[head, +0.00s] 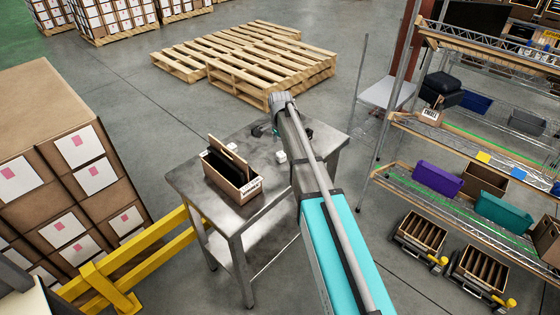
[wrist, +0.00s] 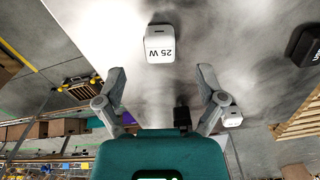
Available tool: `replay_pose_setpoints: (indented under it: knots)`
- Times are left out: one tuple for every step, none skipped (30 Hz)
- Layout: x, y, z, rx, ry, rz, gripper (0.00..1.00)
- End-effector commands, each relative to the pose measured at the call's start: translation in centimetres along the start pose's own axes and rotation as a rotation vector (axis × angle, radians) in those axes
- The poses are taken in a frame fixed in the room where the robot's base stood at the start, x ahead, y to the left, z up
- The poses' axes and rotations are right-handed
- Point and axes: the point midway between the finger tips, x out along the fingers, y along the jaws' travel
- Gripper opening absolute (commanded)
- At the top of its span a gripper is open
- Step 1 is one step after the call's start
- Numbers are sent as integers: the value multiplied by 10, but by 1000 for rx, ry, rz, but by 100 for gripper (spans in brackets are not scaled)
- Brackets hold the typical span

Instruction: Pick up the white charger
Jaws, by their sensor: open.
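A white charger (wrist: 159,43) marked "25 W" lies on the metal table in the wrist view, just beyond my fingertips and between their lines. My gripper (wrist: 161,76) is open, with its two fingers spread and nothing between the tips. In the head view a small white block (head: 281,157) sits on the table (head: 187,178) beside my arm; I cannot tell for sure that it is the same charger. My gripper's fingers are hidden behind my arm in the head view.
An open carton (head: 232,172) with raised flaps stands on the table's left. In the wrist view a second small white item (wrist: 232,118) and a black item (wrist: 182,117) lie near the right finger. A dark box (wrist: 306,44) is at the right. A shelf rack (head: 470,150) stands right.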

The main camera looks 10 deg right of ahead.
Motion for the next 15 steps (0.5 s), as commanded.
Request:
replay_pose_setpoints:
  knots:
    - [1, 0, 0, 0, 0, 0, 89]
    - [1, 0, 0, 0, 0, 0, 89]
    - [0, 0, 0, 0, 0, 0, 89]
    - [0, 0, 0, 0, 0, 0, 89]
    - [0, 0, 0, 0, 0, 0, 89]
    - [0, 0, 0, 0, 0, 0, 89]
    - [0, 0, 0, 0, 0, 0, 89]
    - [0, 0, 0, 0, 0, 0, 89]
    - [0, 0, 0, 0, 0, 0, 89]
    - [0, 0, 0, 0, 0, 0, 89]
    - [1, 0, 0, 0, 0, 0, 89]
    - [1, 0, 0, 0, 0, 0, 89]
    - [2, 0, 0, 0, 0, 0, 89]
    - [3, 0, 0, 0, 0, 0, 89]
    - [4, 0, 0, 0, 0, 0, 89]
